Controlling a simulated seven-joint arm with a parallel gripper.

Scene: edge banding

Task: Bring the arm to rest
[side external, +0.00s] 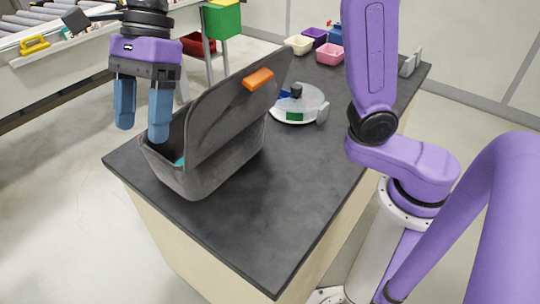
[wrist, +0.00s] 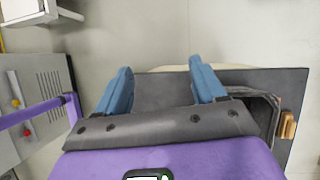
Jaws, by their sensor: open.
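My gripper (side external: 141,118) has two blue fingers spread apart with nothing between them. In the side external view it hangs at the upper left, pointing down, over or just beside the open end of a dark grey box (side external: 225,152) with a raised lid and an orange latch (side external: 258,79). A bit of teal shows inside the box; the rest of its inside is hidden. In the wrist view my gripper (wrist: 163,88) is over the tabletop edge, and part of the box (wrist: 262,103) with its orange latch (wrist: 288,125) shows at the right.
The dark table (side external: 285,190) is bare at the front and right. A round clear-topped dish (side external: 300,104) stands behind the box. Small bins, including a pink one (side external: 329,54), stand at the back. A green box (side external: 222,20) and a conveyor (side external: 40,30) are beyond the table.

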